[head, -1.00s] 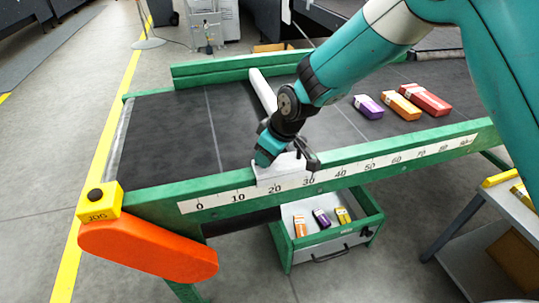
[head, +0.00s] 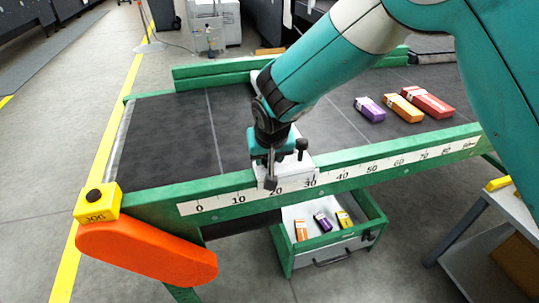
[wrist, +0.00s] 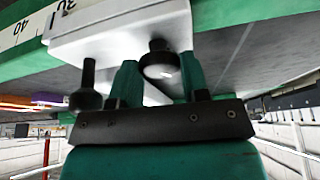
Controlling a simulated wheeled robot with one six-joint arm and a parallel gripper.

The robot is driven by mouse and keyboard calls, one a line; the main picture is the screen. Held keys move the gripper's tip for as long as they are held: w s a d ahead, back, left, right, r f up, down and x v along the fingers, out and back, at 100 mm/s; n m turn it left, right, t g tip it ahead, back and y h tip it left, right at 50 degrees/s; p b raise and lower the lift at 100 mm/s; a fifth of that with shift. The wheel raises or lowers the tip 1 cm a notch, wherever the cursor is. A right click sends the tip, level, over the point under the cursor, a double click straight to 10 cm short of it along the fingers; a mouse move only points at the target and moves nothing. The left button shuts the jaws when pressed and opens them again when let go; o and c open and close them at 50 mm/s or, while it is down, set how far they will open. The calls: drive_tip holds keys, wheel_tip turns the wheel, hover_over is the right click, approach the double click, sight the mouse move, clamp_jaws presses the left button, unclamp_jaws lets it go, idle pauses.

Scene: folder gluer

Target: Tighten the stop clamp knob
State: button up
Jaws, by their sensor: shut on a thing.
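The white stop clamp (head: 304,166) sits on the green front rail at the scale (head: 345,172), between about 20 and 30. It also shows at the top of the wrist view (wrist: 105,42). My gripper (head: 270,163) points down at the clamp's front part. In the wrist view, its two teal fingers (wrist: 158,80) stand on either side of a round black knob (wrist: 160,58) under the white block, shut on it. A second black piece with a stem and a rounded end (wrist: 87,92) stands beside the left finger. The fingers partly hide the held knob.
Purple (head: 369,109), orange (head: 402,107) and red (head: 428,101) boxes lie on the dark belt to the right. A green-edged tray (head: 372,222) with small boxes is below the rail. A yellow jog button box (head: 98,203) and an orange guard (head: 148,251) are at the left.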

drive_tip(key=shift+w+a+r+m, duration=0.1)
drive_tip(key=shift+m, duration=0.4)
drive_tip(key=o, duration=0.9)
drive_tip(key=a+b+v, duration=0.1)
drive_tip(key=v, duration=1.6)
drive_tip(key=shift+d, duration=0.3)
drive_tip(key=shift+r, duration=0.15)
